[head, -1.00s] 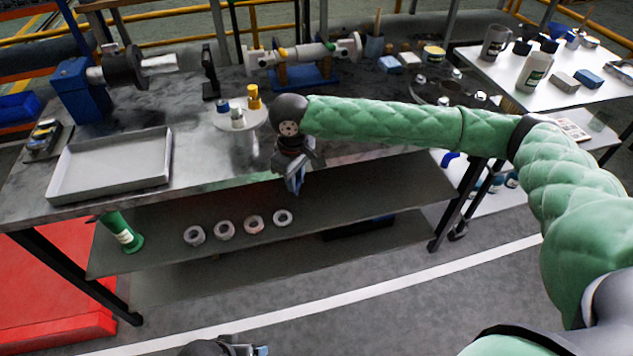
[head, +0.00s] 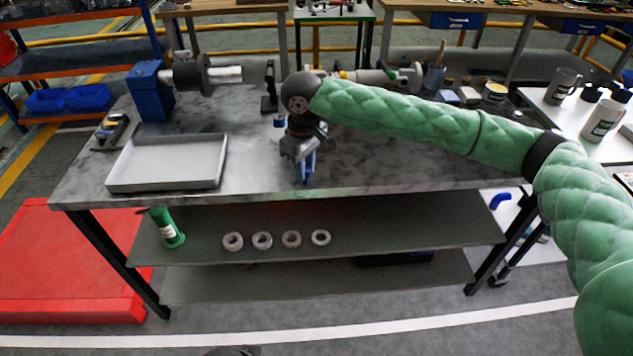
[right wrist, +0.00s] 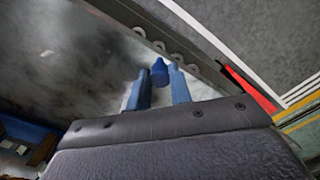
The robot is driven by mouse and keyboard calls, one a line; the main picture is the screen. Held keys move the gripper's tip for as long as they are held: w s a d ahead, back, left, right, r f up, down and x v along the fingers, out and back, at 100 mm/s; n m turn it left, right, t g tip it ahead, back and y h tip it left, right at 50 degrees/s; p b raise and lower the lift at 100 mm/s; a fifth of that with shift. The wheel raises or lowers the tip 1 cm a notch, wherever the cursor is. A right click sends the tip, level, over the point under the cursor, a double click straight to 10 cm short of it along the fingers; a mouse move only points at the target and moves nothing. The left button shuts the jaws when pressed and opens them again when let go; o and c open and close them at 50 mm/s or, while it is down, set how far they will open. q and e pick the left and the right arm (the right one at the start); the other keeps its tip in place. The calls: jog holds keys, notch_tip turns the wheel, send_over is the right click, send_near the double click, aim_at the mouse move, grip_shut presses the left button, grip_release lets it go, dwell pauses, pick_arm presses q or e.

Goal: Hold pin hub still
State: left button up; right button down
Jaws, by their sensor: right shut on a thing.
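A dark round hub (head: 193,74), apparently the pin hub, sits on a pale horizontal shaft (head: 227,74) at the left back of the workbench. The shaft is carried by a blue stand (head: 151,92). My right gripper (head: 305,172) points down over the bench top, well to the right of the hub and apart from it. In the right wrist view its blue fingers (right wrist: 157,84) are shut on a small blue piece (right wrist: 160,68); what the piece is I cannot tell. My left gripper is not in view; only a dark sliver of me shows at the bottom edge.
A grey tray (head: 168,185) lies at the bench's front left. A second shaft assembly (head: 375,77) is partly hidden behind my right arm. The bench top between tray and gripper is clear.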

jog(key=w+a+r+m, duration=0.4)
jog(key=w+a+r, duration=0.2)
jog(key=r, duration=0.4)
jog(key=w+r+m, duration=0.6)
jog(key=w, duration=0.4)
jog(key=shift+w+r, duration=0.15)
jog(key=shift+r, duration=0.2)
jog(key=shift+f, duration=0.1)
jog(key=shift+f, duration=1.15)
